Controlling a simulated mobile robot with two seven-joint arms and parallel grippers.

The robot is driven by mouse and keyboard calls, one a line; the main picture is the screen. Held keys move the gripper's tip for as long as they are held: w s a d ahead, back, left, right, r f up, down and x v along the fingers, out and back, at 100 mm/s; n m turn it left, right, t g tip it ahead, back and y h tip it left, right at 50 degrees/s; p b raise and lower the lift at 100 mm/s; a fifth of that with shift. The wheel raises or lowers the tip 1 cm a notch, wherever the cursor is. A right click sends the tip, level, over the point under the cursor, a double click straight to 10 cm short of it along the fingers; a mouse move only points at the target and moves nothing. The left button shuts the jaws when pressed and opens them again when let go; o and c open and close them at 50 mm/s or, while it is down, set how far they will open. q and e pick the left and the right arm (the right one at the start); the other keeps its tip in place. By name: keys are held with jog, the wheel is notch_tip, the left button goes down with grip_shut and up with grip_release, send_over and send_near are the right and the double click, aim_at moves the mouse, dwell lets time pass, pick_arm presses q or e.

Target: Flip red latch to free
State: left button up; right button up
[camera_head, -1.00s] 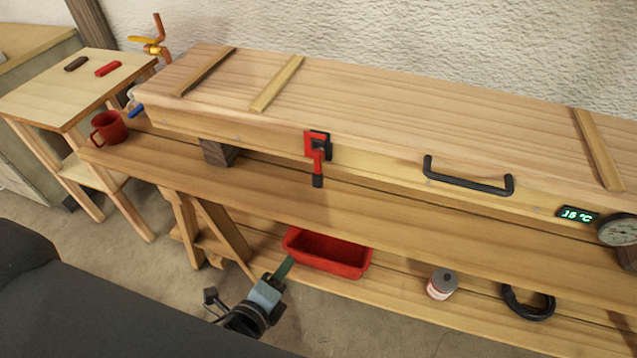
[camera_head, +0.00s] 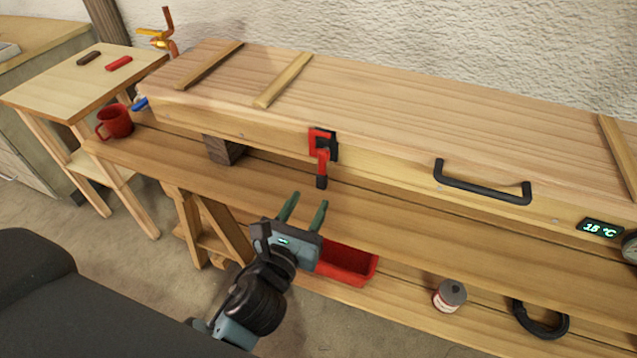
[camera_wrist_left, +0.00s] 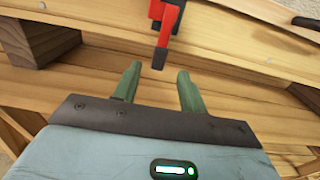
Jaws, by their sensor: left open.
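The red latch (camera_head: 322,158) is on the front face of the long wooden box (camera_head: 400,165). Its red lever hangs straight down and ends in a black tip. My left gripper (camera_head: 304,204) is open and empty, in front of the bench and a little below and left of the latch tip. In the left wrist view, the latch lever (camera_wrist_left: 167,35) hangs just beyond the gap between the two green fingers (camera_wrist_left: 156,82), not touching them. My right gripper is not in view.
A black handle (camera_head: 483,185) and a temperature display (camera_head: 600,229) are on the box front to the right. A red mug (camera_head: 115,122) stands at the bench's left end.

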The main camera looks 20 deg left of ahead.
aim_at(320, 182)
pick_arm(q)
jog(key=w, duration=0.6)
jog(key=shift+w+d, duration=0.1)
jog(key=shift+w, duration=0.15)
jog(key=shift+c, duration=0.4)
grip_shut()
